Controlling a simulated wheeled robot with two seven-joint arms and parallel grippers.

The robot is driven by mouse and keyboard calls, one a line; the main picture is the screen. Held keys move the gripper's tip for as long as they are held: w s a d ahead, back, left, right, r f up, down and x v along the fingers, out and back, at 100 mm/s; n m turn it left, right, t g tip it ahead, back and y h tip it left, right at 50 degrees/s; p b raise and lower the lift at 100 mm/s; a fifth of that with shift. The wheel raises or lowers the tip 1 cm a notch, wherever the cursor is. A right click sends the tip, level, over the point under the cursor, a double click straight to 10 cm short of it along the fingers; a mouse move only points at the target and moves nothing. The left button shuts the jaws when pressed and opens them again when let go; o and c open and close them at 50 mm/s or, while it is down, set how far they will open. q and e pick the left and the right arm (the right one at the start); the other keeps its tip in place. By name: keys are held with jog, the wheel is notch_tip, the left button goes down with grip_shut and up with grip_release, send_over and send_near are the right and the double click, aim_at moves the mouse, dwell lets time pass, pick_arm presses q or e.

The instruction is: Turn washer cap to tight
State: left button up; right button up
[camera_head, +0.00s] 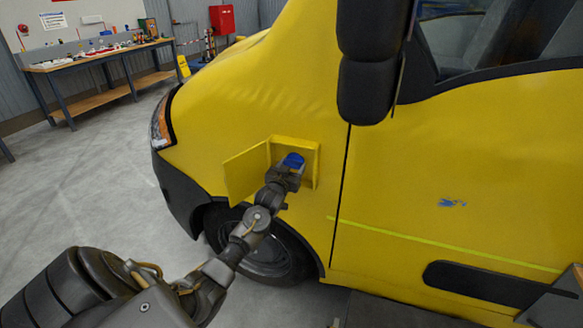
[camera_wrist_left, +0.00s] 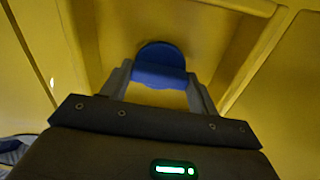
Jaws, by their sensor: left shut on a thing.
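The blue washer cap (camera_head: 293,160) sits in a yellow recess (camera_head: 309,165) in the side of the yellow vehicle, above its front wheel. The recess's hinged flap (camera_head: 246,173) stands open to the left. My left gripper (camera_head: 289,171) reaches up to the recess and is shut on the cap. In the left wrist view the cap (camera_wrist_left: 160,66) shows between the two grey fingers (camera_wrist_left: 159,80). Part of the cap is hidden by the fingers, and no tight mark can be read.
A black side mirror (camera_head: 372,60) hangs above and right of the recess. The front wheel (camera_head: 265,250) is below. A workbench (camera_head: 95,58) with several items and a red box (camera_head: 222,19) stand far back. The floor at left is clear.

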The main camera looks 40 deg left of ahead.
pick_arm(q)
jog(key=m, duration=0.5)
jog(key=m+p, duration=0.1)
jog(key=m, duration=0.2)
jog(key=shift+m, duration=0.3)
jog(key=m, duration=0.4)
jog(key=shift+m, duration=0.3)
jog(key=shift+m+p, duration=0.4)
jog(key=shift+m, duration=1.6)
jog(key=o, duration=1)
